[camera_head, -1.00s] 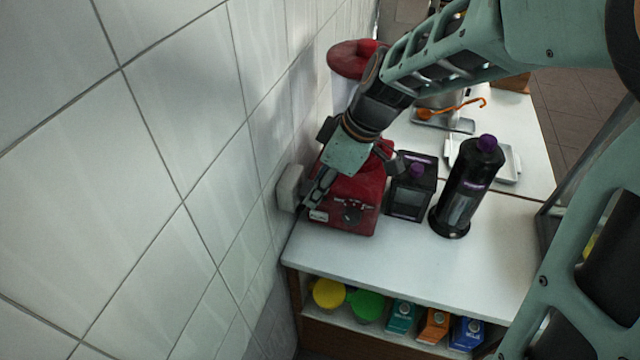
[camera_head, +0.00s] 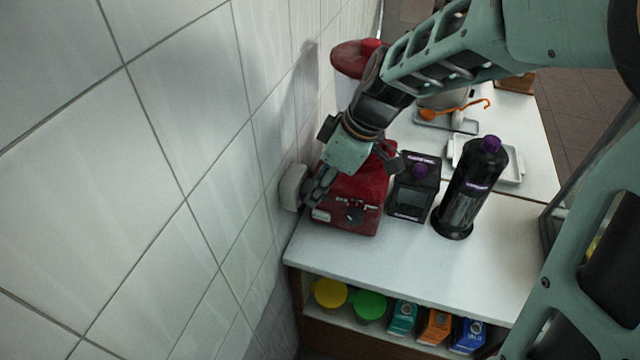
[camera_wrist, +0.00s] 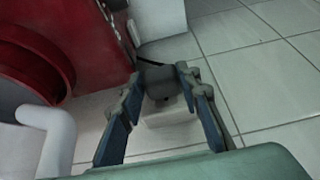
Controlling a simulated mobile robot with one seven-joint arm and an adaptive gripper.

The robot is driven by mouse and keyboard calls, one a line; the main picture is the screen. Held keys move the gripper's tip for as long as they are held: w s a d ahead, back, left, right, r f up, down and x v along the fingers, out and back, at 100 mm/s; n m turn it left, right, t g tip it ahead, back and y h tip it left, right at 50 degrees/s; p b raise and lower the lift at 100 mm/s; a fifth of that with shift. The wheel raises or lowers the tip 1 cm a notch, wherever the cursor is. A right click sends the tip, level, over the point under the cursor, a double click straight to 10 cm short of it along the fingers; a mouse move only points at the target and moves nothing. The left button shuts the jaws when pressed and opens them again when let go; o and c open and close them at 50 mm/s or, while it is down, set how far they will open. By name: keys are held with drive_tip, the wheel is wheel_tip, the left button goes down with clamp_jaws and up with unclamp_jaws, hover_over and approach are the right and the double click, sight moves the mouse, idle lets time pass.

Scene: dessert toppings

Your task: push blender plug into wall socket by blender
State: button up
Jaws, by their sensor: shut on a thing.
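The grey blender plug (camera_wrist: 160,84) is between the fingertips of my gripper (camera_wrist: 163,78) in the wrist view. It is up against the pale wall socket (camera_wrist: 168,114), and I cannot tell how far in it sits. In the head view the socket (camera_head: 291,188) is a pale box on the tiled wall, and my gripper (camera_head: 311,196) is right beside it. The gripper hides the plug there. The red blender (camera_head: 362,197) stands just right of my gripper; its red body (camera_wrist: 75,40) also shows in the wrist view. A dark cord runs from the plug.
A black square container (camera_head: 411,190) and a tall black bottle (camera_head: 468,190) with purple caps stand right of the blender. The white counter (camera_head: 400,256) is clear in front. The tiled wall (camera_head: 180,150) is close on the left.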

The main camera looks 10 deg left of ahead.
drive_tip(key=o, duration=1.3)
drive_tip(key=shift+a, duration=0.1)
